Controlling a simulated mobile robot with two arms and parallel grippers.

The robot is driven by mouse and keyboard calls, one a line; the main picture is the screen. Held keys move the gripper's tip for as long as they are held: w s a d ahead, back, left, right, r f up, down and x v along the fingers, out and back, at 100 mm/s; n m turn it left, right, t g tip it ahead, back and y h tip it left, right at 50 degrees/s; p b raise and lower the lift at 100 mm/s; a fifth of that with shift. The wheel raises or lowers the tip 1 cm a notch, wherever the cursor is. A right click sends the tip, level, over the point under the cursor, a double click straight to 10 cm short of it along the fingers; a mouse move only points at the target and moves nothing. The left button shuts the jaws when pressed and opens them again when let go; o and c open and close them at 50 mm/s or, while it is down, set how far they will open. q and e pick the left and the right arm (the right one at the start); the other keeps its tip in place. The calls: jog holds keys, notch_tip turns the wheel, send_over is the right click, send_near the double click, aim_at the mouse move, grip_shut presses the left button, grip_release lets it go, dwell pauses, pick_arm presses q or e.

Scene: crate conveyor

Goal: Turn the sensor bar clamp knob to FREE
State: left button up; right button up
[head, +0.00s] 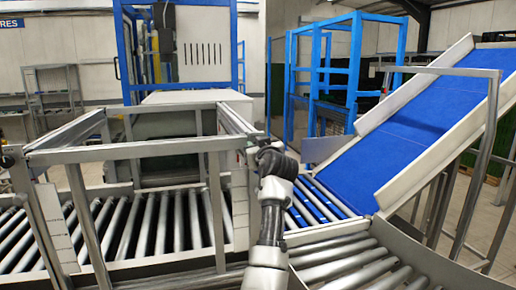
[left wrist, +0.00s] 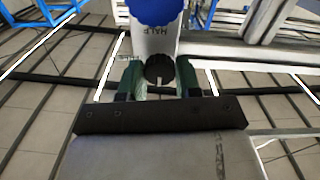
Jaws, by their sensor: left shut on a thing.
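The clamp knob (left wrist: 158,70) is a small dark round knob with a pale mark on its face. It sits on a light grey part (left wrist: 150,42) printed with "HALF", which reads upside down in the left wrist view. A blue rounded part (left wrist: 154,10) is beyond it. My left gripper (left wrist: 159,80) has its green fingers on both sides of the knob, shut on it. In the head view my left arm reaches up to the sensor bar frame (head: 140,148), and the gripper and knob are too small or hidden to make out. My right gripper is in neither view.
A roller conveyor (head: 150,225) runs below the frame. A blue inclined belt (head: 430,125) rises at the right. A metal post (head: 218,210) stands just left of my arm. A white machine (head: 195,98) with blue posts stands behind.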

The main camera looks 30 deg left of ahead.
pick_arm(q)
jog(key=shift+m, duration=0.4)
jog(key=shift+m+p, duration=4.45)
jog(key=shift+m, duration=4.25)
jog(key=o, duration=0.9)
jog(key=shift+d+f, duration=0.1)
